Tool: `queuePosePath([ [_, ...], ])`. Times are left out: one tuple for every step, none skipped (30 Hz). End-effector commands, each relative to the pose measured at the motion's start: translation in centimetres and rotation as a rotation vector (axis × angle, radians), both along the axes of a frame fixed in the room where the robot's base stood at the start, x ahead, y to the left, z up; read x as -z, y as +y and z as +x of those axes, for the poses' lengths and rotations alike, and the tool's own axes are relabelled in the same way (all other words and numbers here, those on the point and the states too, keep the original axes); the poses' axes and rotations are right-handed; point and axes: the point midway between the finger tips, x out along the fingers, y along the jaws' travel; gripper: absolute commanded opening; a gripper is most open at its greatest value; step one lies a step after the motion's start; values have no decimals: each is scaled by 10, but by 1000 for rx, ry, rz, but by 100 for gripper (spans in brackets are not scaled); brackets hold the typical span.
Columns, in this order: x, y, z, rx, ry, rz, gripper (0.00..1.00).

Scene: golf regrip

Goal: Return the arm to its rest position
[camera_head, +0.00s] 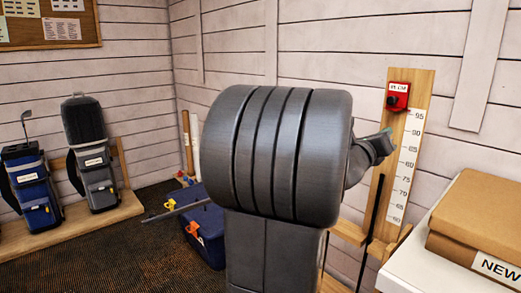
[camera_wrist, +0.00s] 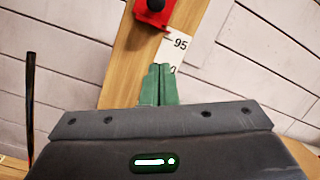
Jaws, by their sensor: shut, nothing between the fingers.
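My gripper (camera_wrist: 159,72) shows its two green fingers pressed together with nothing between them in the wrist view. In the head view, a small green tip of my gripper (camera_head: 388,131) shows in front of the wooden measuring board (camera_head: 424,86). Most of my arm is hidden behind its own large dark link, which fills the middle of the head view. In the wrist view the board (camera_wrist: 131,68) rises behind the fingers, with the red device (camera_wrist: 152,14) above them. I cannot tell how far the fingertips are from the board.
A dark club shaft (camera_head: 376,215) stands upright by the board; its dark upper end (camera_wrist: 30,95) shows in the wrist view. A cardboard box (camera_head: 480,220) sits on a white surface (camera_head: 425,270) at right. A blue toolbox (camera_head: 205,245) and golf bags (camera_head: 95,150) stand at left.

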Motion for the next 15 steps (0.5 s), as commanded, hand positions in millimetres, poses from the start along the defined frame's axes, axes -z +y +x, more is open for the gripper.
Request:
queuePosePath([
  [1,8,-6,-3,0,1,0],
  [3,12,-9,-3,0,1,0],
  [4,17,-14,-3,-1,0,0],
  [5,21,-18,-2,0,0,0],
  [6,24,-21,-3,1,0,0],
  [7,27,-24,-2,0,0,0],
  [6,20,-17,1,0,-1,0],
  [5,14,-13,2,0,0,0],
  [3,9,-9,3,0,-1,0],
  [2,5,-5,2,0,0,0],
  [1,1,-2,2,1,1,0],
  [-1,-5,3,3,0,-1,0],
  [-2,-9,7,3,1,0,0],
  [-3,-13,11,2,0,0,0],
  [-5,-19,16,2,0,0,0],
])
